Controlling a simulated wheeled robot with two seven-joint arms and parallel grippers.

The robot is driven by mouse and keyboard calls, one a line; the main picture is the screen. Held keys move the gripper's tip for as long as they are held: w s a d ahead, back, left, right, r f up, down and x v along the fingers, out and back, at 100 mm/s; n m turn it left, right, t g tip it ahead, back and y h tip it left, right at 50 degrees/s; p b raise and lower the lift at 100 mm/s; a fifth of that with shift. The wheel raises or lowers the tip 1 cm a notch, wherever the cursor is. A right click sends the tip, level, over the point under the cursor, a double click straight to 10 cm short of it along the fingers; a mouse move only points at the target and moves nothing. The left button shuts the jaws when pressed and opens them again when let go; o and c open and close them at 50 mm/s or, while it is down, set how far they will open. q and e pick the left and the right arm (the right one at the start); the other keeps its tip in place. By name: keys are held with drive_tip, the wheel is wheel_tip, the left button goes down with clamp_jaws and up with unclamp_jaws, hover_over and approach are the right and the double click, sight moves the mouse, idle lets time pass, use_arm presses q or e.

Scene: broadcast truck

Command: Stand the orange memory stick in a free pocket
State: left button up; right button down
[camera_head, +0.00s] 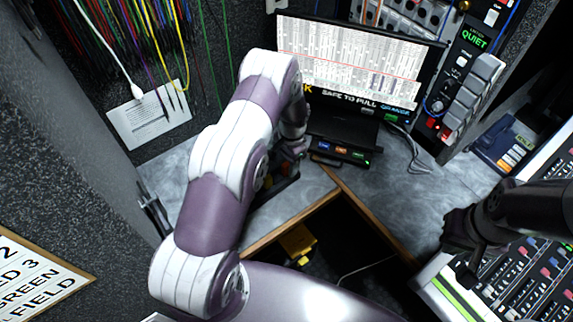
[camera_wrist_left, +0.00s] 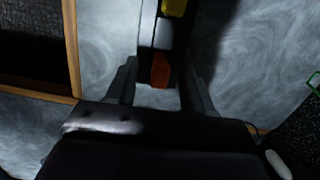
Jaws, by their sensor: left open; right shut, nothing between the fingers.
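My left gripper (camera_head: 292,152) reaches down over the back counter, and its fingertips are hard to make out in the head view. In the left wrist view my left gripper (camera_wrist_left: 159,82) is open, with one finger on each side of a small orange-red block (camera_wrist_left: 160,70). This block sits at the end of a dark narrow rack (camera_wrist_left: 148,30), with a yellow piece (camera_wrist_left: 173,8) farther along. I cannot tell whether the block is the orange memory stick. The rack (camera_head: 270,192) is partly hidden by my arm in the head view. My right gripper (camera_head: 465,248) is shut and empty.
A black reader (camera_head: 343,153) with blue, orange and green marks sits below the monitor (camera_head: 355,65), which reads "SAFE TO PULL". A wood-edged opening (camera_head: 330,240) holds a yellow object (camera_head: 298,241). The mixing console (camera_head: 530,275) lies under my right arm.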

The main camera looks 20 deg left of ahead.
use_arm(q)
wheel_tip(320, 180, up, 12)
drive_tip(key=w+b, duration=0.1)
drive_tip(key=shift+d+f, duration=0.2)
drive_tip(key=shift+d, duration=0.15)
drive_tip(key=shift+w, duration=0.1)
drive_tip(key=s+d+r+n+t, duration=0.1)
drive_tip(key=s+r, duration=0.4)
drive_tip(key=s, duration=0.5)
drive_tip(key=s+d+r+n+t, duration=0.1)
drive_tip(key=s+d+r+n, duration=0.2)
drive_tip(key=s, duration=0.7)
wheel_tip(320, 180, up, 3)
drive_tip(key=shift+s+d+f+n+t+h, duration=0.1)
drive_tip(key=shift+s+d+n+t+h, duration=0.15)
drive_tip(key=shift+n, duration=0.35)
drive_tip(key=shift+s, duration=0.1)
